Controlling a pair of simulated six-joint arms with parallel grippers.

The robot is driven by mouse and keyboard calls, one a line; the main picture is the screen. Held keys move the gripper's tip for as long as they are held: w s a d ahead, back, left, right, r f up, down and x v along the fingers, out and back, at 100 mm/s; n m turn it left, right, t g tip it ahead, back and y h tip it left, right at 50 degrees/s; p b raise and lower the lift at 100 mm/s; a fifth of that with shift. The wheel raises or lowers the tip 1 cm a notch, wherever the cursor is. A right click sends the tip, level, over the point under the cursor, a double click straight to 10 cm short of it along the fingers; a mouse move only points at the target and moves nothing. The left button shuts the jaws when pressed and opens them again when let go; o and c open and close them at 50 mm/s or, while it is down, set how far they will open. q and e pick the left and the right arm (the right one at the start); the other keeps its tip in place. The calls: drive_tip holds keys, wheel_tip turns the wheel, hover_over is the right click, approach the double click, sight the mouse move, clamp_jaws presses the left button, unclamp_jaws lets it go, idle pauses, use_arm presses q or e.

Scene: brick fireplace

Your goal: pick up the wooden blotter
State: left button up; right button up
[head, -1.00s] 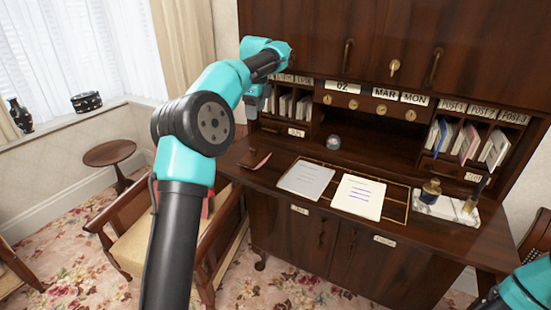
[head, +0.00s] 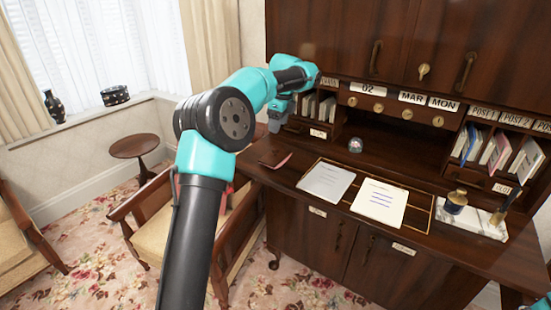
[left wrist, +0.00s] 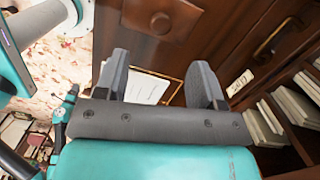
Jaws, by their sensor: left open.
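The wooden blotter (head: 275,158) appears to be the small dark brown piece with a pinkish edge, lying on the left end of the desk top in the head view. My left gripper (head: 274,122) hangs above and behind it, close to the left letter slots, and is apart from it. In the left wrist view the two grey fingers (left wrist: 160,80) stand wide apart with nothing between them. I cannot make out the blotter in that view. My right gripper is out of view.
The wooden desk (head: 232,158) carries a grey sheet (head: 326,182) and a written page (head: 380,202). A glass dome (head: 355,145) stands behind them. An ink bottle (head: 456,201) is at the right. Left letter slots (head: 322,107) border the gripper. An armchair (head: 150,215) stands in front.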

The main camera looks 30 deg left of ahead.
sight(276, 147)
use_arm(q)
drive_tip(key=f, duration=0.5)
drive_tip(key=shift+a+f, duration=0.35)
drive_tip(key=shift+a+f, duration=0.2)
drive_tip(key=shift+f, duration=2.4)
drive_tip(key=shift+c, duration=0.2)
drive_tip(key=c, duration=1)
